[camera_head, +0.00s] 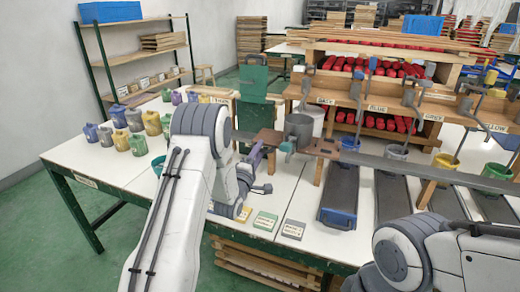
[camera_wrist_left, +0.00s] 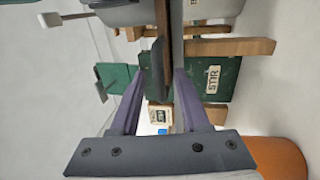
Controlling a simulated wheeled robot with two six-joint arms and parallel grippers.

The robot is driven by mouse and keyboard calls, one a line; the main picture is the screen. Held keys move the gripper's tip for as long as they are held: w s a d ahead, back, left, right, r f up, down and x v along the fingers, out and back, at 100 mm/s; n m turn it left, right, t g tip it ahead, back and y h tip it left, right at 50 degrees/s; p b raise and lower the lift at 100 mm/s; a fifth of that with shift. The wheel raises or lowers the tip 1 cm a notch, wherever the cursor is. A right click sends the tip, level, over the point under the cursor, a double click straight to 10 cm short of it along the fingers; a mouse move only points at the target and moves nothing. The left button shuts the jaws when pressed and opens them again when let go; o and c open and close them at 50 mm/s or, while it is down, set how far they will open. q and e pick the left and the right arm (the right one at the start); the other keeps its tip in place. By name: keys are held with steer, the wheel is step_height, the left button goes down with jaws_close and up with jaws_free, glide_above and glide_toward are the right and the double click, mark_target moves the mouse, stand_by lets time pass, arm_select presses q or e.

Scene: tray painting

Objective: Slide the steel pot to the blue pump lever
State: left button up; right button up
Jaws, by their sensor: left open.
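The steel pot (camera_head: 298,128) stands at the left part of a long grey rail (camera_head: 430,172), between two brown blocks. The blue pump lever (camera_head: 362,105) is to its right, by the BLUE label (camera_head: 377,108), with a blue cup (camera_head: 350,143) below. My left gripper (camera_head: 262,155) is open, just left of and in front of the pot. In the left wrist view, the purple fingers of my left gripper (camera_wrist_left: 158,82) stand either side of a dark upright piece; contact is unclear. My right arm shows at the bottom right, but its gripper is out of view.
Several coloured jars (camera_head: 137,120) stand on the white table's left side. Dark trays (camera_head: 340,192) slope below the rail. Green and grey cards (camera_head: 293,229) lie near the front edge. A green STIR board (camera_wrist_left: 212,82) is beyond my left gripper.

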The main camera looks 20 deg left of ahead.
arm_select(q)
steer(key=shift+w+r, duration=0.1)
steer(key=shift+w, duration=0.4)
jaws_close()
stand_by(1.1)
